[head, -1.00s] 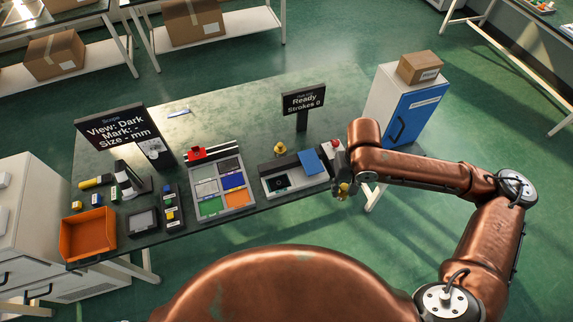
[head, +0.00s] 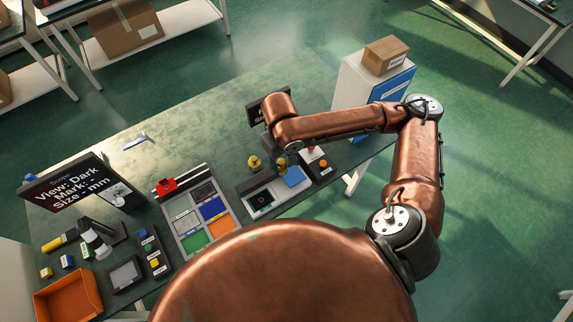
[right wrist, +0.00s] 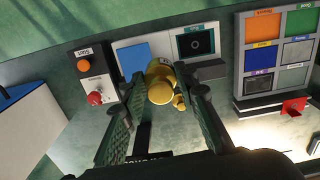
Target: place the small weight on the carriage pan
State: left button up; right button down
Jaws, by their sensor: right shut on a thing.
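In the head view the held weight is mostly hidden by my gripper. A second yellow piece (head: 254,162) stands behind the device; it seems to show partly behind the held one in the wrist view (right wrist: 181,102). I cannot make out a carriage pan for certain. My left gripper is not in view.
The device has a blue plate (head: 293,177) and a dark square with a ring (head: 262,199). A red-and-orange-button box (head: 322,164) is beside it. A coloured tray (head: 197,222) stands to the left. A black sign (head: 256,112) is close behind my arm. The bench's back is mostly bare.

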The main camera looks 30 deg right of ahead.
jog(key=s+n+p, duration=1)
jog(key=n+p, duration=0.1)
jog(key=n, duration=0.2)
jog(key=w+d+f, duration=0.2)
jog(key=w+f, duration=0.1)
jog(key=w, duration=0.1)
jog(key=w+d+f+p, duration=0.1)
jog(key=w+f, duration=0.2)
jog(key=w+d+f, duration=0.2)
jog(key=w+f, duration=0.1)
jog(key=w, duration=0.1)
jog(key=shift+w+d+f+p, duration=0.2)
jog(key=shift+w+d+p, duration=0.1)
jog(key=shift+d+p, duration=0.1)
jog(key=shift+w+d+f, duration=0.1)
jog(key=shift+w+f, duration=0.25)
jog(key=shift+f, duration=0.1)
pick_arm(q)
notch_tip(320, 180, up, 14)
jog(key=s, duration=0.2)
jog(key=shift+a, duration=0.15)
pick_arm(e)
jog(key=shift+w+f, duration=0.1)
jog(key=shift+f, duration=1.55)
